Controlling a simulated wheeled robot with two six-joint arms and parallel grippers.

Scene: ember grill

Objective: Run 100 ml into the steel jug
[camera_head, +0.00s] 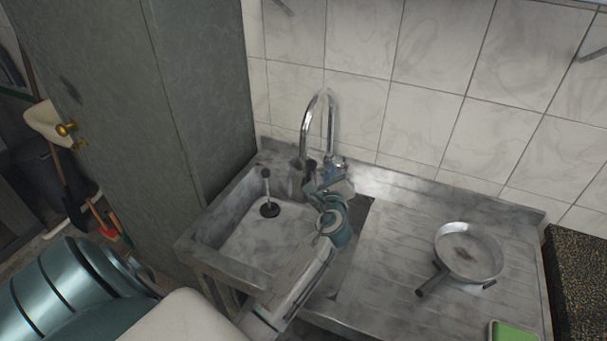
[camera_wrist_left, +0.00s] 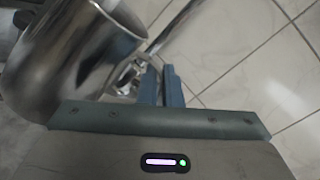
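The steel jug (camera_wrist_left: 70,62) fills the upper left of the left wrist view, with its rim partly showing. In the head view a steel shape under the spout, likely the jug (camera_head: 296,180), is mostly hidden by my gripper and arm. The curved chrome tap (camera_head: 306,122) rises at the sink's back; I see no clear stream of water. My left gripper (camera_head: 333,172) is at the tap's base, beside the jug. In the wrist view its blue fingers (camera_wrist_left: 161,84) are close together, beside a metal tap part (camera_wrist_left: 126,76), with nothing visible between them. My right gripper is not in view.
The sink basin (camera_head: 222,226) has a black drain (camera_head: 269,210) with an upright stem. A pan (camera_head: 468,250) sits on the ribbed drainboard (camera_head: 385,262) at right, with a green block (camera_head: 513,332) in front. A grey cabinet (camera_head: 205,90) stands left; the tiled wall (camera_head: 425,120) is behind.

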